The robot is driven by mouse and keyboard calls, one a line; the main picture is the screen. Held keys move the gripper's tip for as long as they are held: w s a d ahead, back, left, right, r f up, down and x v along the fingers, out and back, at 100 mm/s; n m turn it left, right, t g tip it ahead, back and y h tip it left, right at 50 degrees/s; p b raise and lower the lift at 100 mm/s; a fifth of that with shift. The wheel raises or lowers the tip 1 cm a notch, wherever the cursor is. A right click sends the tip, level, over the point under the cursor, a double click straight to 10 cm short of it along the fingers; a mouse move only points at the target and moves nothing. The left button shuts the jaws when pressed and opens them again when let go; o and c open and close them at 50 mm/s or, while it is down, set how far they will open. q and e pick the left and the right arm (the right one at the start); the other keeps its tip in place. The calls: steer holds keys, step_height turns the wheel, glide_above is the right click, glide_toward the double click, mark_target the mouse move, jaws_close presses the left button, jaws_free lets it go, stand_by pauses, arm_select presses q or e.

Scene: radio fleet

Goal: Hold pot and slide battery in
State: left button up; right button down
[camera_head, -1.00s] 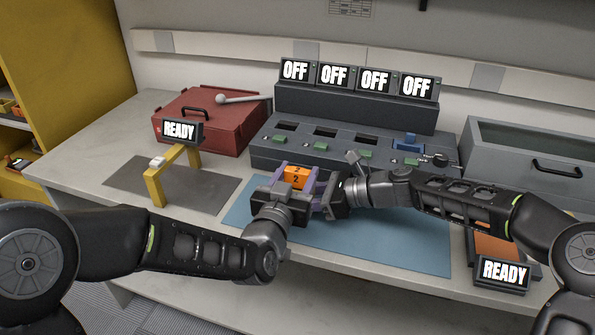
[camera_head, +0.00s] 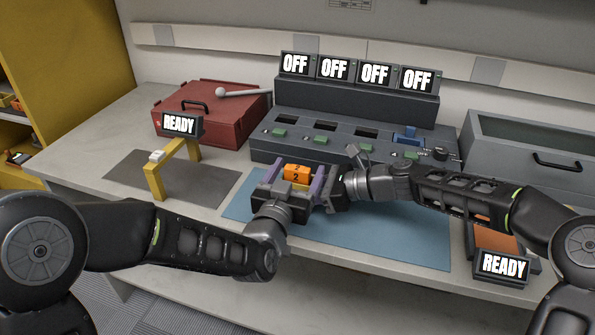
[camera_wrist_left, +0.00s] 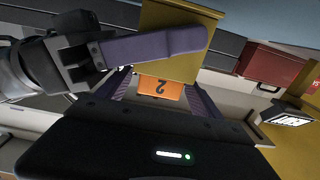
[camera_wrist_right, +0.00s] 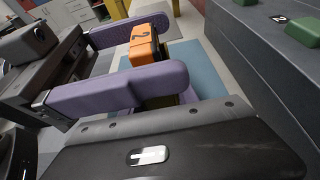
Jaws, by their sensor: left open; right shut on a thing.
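An orange block marked 2 (camera_head: 297,173) sits between my grippers above the blue mat. It also shows in the left wrist view (camera_wrist_left: 160,88) and the right wrist view (camera_wrist_right: 146,45). A yellow-olive part (camera_wrist_left: 182,64) adjoins it; I cannot tell which is pot and which is battery. My right gripper (camera_wrist_right: 135,60) comes in from the right, its purple fingers shut on this piece. My left gripper (camera_wrist_left: 158,95) is open, its fingers either side of the orange block from the near side. Contact with the left fingers is unclear. The fingers hide much of the piece.
A dark console (camera_head: 355,112) with slots, green pads and OFF displays stands behind. The blue mat (camera_head: 390,238) is clear at right front. A grey case (camera_head: 540,150) stands right.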

arm_select(q)
steer(key=v, duration=0.7)
steer(key=shift+s+a, duration=0.15)
steer(key=shift+s, duration=0.1)
stand_by(1.0)
arm_select(e)
steer(key=c, duration=0.9)
jaws_free()
steer(key=shift+o, duration=0.2)
steer(key=shift+d, duration=0.1)
steer(key=v, duration=1.2)
arm_select(q)
steer(key=shift+r, duration=0.1)
